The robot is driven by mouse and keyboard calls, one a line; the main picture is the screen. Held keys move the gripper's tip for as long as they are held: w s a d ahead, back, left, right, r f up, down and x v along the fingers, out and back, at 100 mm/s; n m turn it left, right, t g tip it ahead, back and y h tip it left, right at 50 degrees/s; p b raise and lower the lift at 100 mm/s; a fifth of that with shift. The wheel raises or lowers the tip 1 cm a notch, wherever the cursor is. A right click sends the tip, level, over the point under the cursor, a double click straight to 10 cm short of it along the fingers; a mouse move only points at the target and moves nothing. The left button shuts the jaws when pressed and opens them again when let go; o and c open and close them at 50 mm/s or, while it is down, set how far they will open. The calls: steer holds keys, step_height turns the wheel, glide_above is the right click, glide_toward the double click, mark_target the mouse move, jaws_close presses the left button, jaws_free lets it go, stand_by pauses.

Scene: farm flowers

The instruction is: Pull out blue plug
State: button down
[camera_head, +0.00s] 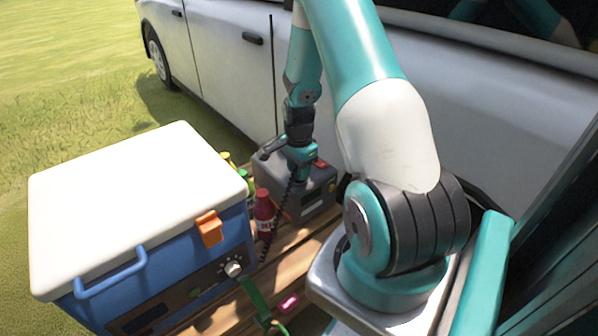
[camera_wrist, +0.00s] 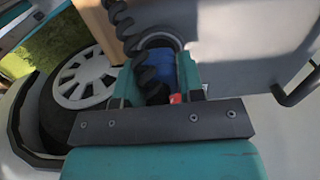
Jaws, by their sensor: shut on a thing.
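The blue plug (camera_wrist: 166,64) sits between the teal fingers of my gripper (camera_wrist: 157,82) in the wrist view. My gripper is shut on it. A dark coiled cable (camera_wrist: 150,77) runs across the front of the plug and hides part of it. A round grey ring (camera_wrist: 160,40) shows just beyond the plug; I cannot tell whether the plug is still seated in it. In the head view my gripper (camera_head: 300,153) is by the grey power box (camera_head: 312,203), and the plug is hidden there. The coiled cable hangs down from the gripper's side.
A white-lidded blue cooler (camera_head: 140,205) stands at left on a wooden table (camera_head: 292,252). A red bottle (camera_head: 264,212) and other bottles stand close to the box. The silver van (camera_head: 228,70) is close behind. Its wheel (camera_wrist: 85,75) shows at left in the wrist view.

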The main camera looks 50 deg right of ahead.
steer(key=shift+r+p, duration=2)
steer(key=shift+r, duration=0.4)
